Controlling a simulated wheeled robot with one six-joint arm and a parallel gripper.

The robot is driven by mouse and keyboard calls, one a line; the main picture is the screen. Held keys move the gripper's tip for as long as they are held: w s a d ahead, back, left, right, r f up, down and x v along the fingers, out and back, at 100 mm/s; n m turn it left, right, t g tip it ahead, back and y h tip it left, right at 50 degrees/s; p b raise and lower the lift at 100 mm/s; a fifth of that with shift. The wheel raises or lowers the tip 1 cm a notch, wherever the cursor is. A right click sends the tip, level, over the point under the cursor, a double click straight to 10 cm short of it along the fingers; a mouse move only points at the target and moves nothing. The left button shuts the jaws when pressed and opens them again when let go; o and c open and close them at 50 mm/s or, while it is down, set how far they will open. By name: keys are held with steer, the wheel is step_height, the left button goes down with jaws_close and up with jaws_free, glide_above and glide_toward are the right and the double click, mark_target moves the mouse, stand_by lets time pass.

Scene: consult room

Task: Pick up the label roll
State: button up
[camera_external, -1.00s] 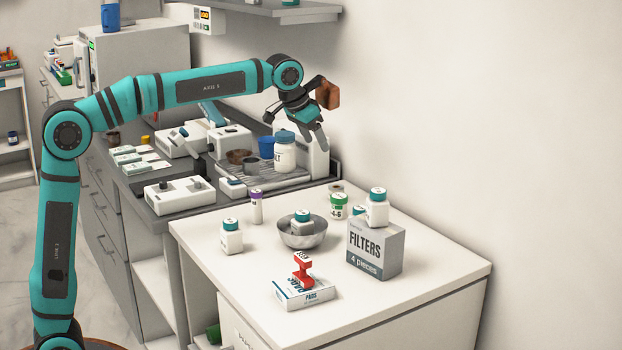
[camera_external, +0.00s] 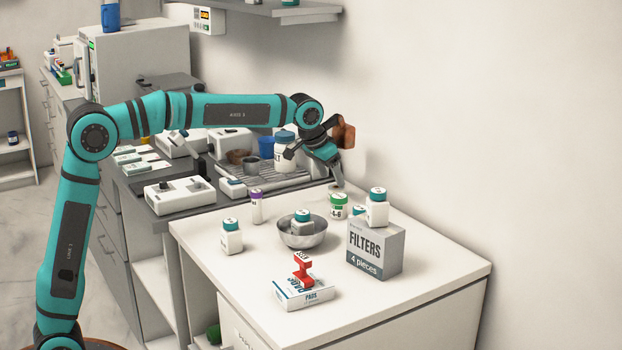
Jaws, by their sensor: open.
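A small pale roll, likely the label roll (camera_external: 335,189), lies near the back of the white table (camera_external: 420,295), just behind the green-capped bottle (camera_external: 339,206). It is partly hidden by a finger, and its outline is hard to make out. My gripper (camera_external: 316,168) is open and empty, over the back edge of the table. One grey finger points down close to the roll; the other is further left, by the white jar. I cannot tell whether the finger touches the roll.
A filters box (camera_external: 374,250) with a white bottle (camera_external: 377,208) on it stands to the right. A metal bowl (camera_external: 303,234) holding a bottle is in front. A pads box (camera_external: 303,294) carries a red stamp (camera_external: 303,268). The table's right side is clear.

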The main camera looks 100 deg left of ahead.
mark_target(336, 187)
steer(key=shift+x, duration=2.7)
steer(key=c, duration=1.1)
